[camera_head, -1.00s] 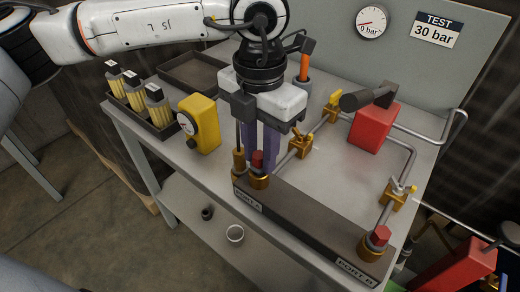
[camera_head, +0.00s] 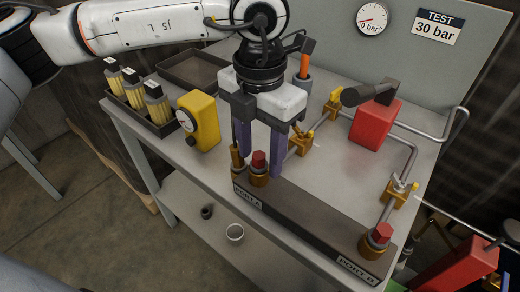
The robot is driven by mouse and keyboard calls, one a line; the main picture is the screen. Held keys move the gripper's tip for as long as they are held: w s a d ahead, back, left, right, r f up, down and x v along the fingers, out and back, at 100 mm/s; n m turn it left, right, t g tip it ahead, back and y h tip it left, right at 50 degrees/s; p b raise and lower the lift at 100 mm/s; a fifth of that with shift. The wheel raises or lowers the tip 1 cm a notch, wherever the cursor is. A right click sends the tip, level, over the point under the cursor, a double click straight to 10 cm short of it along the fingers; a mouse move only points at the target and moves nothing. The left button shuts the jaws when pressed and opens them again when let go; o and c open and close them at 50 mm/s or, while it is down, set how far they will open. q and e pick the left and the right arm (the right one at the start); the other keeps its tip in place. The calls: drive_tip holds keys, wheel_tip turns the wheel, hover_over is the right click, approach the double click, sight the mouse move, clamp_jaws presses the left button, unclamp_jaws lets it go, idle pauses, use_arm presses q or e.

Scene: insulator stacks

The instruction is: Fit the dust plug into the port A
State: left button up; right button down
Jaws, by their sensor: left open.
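The red dust plug (camera_head: 259,160) stands upright at the top of the brass fitting of port A (camera_head: 259,178), at the left end of the dark block (camera_head: 310,218). How deep it sits cannot be told. My left gripper (camera_head: 261,164) is open above port A. Its two purple fingers point down, one on each side of the plug, with a visible gap between them. Whether a finger touches the plug is unclear. My right gripper is not in view.
A similar red plug (camera_head: 383,232) stands on port B's brass fitting. A brass piece (camera_head: 237,163) stands left of port A. Pipes with brass valves (camera_head: 301,143) and a red block (camera_head: 374,125) lie behind. A yellow gauge device (camera_head: 201,123) is at left.

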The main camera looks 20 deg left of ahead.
sight(260, 155)
use_arm(q)
wheel_tip(260, 155, up, 10)
drive_tip(key=shift+r, duration=0.15)
idle(0.6)
